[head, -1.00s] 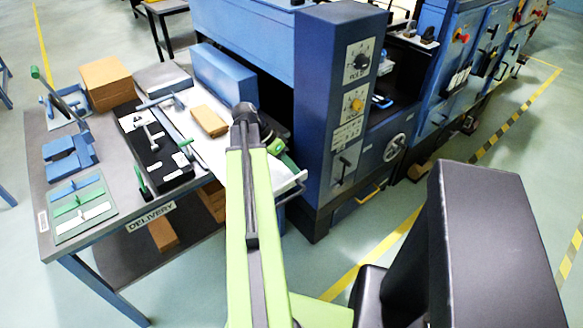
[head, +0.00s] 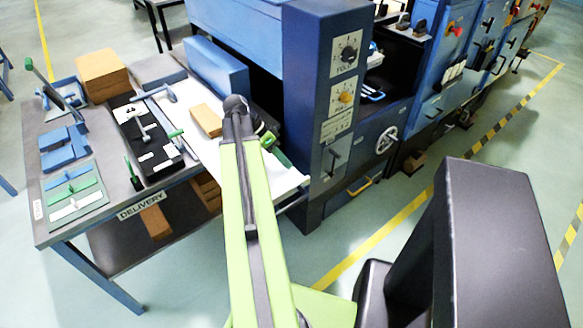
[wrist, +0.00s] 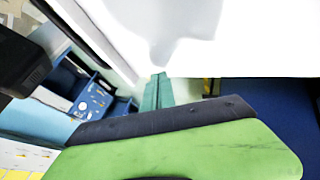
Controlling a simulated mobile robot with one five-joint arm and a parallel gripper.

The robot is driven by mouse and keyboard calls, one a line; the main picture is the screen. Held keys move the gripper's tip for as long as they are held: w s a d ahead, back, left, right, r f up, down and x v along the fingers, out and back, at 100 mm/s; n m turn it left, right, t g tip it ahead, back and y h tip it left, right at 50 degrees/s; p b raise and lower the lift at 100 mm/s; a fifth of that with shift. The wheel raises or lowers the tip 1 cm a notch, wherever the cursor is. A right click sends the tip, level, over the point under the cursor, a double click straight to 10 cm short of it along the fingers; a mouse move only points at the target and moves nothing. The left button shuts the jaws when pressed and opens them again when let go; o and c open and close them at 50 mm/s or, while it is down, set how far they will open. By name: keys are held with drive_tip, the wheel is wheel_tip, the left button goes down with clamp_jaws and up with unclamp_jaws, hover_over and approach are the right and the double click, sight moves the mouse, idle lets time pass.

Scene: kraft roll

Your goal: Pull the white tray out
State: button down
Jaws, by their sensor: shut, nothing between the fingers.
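The white tray (head: 205,152) is a flat white sheet between the delivery table and the blue machine in the head view. Its near right end sticks out beside the machine's pillar. A brown block (head: 207,119) lies on it. A broad white surface (wrist: 235,40), apparently the tray, fills the top of the wrist view. My gripper (head: 281,158) is at the tray's right part in the head view, partly hidden by my arm. In the wrist view its teal fingers (wrist: 157,90) are together and empty, just below the white surface's edge. I cannot tell whether they touch it.
The blue machine's pillar (head: 322,110) with knobs stands close to the right of my gripper. The delivery table (head: 110,213) at left carries a black tray (head: 140,160), a cardboard box (head: 103,76) and blue fixtures. Open floor lies at the front left.

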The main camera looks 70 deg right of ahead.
drive_tip(key=p+v, duration=0.5)
drive_tip(key=v, duration=0.3)
drive_tip(key=shift+a+r, duration=0.15)
drive_tip(key=shift+r, duration=0.25)
drive_tip(key=w+a+f+n+t+h, duration=0.2)
drive_tip(key=w+a+n, duration=0.6)
drive_tip(key=w+a, duration=1.5)
drive_tip(key=w+a+f+n+t+y, duration=0.1)
drive_tip(key=w+a+n, duration=0.3)
drive_tip(key=a+n, duration=0.5)
drive_tip(key=w+a+f+n+t+y, duration=0.1)
drive_tip(key=w+a+n+t, duration=0.3)
drive_tip(key=a+n, duration=0.5)
drive_tip(key=a, duration=1.1)
drive_tip(key=shift+w+a+f+y, duration=0.15)
drive_tip(key=shift+w+f+y, duration=0.15)
drive_tip(key=shift+f, duration=0.1)
